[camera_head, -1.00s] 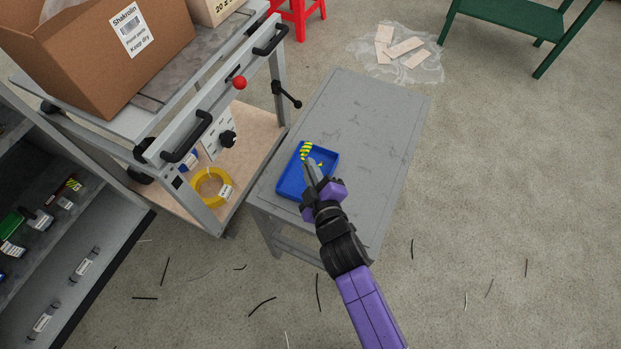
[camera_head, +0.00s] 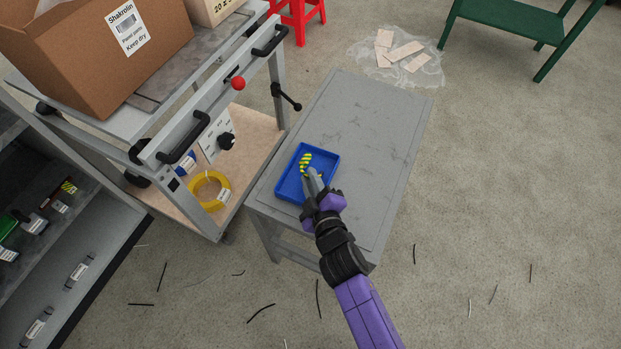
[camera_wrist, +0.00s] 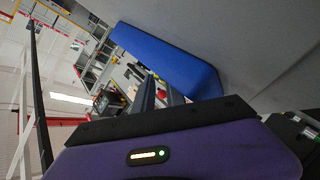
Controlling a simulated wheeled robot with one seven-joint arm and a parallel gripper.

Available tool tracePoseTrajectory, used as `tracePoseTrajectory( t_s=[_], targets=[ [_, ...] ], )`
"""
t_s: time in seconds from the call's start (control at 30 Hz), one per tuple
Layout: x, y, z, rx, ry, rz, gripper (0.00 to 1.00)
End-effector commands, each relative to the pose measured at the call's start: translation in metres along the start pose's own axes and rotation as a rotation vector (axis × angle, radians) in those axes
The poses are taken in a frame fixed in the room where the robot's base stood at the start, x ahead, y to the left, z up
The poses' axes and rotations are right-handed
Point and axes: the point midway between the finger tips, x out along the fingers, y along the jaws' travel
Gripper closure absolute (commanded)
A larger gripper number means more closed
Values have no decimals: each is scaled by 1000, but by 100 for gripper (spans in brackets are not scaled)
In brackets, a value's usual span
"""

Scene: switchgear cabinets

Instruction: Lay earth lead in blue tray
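The blue tray (camera_head: 282,188) lies on the grey table near its left edge. In the wrist view the blue tray (camera_wrist: 175,62) shows as a blue side beyond the fingers. In the wrist view a narrow gap shows between the two grey fingers. The lead cannot be made out there, so its contact with the fingers is unclear.
A grey trolley (camera_head: 205,125) with black handles, a red knob and a cardboard box (camera_head: 95,55) stands left of the table (camera_head: 375,135). A yellow coil (camera_head: 210,190) lies on its lower shelf. The table's right part is clear. Dark wire scraps lie on the floor.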

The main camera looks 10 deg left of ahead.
Motion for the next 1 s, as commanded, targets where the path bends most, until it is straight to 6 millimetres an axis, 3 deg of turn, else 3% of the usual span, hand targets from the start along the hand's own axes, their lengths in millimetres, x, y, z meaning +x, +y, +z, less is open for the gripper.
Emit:
tracePoseTrajectory(
  t_s=[0.23,0.7,1.0],
  targets=[
    [-11,0,1,-1,-2,-1,84],
    [-98,1,0,1,-1,-1,84],
    [-120,1,-1,0,0,0,84]
  ],
)
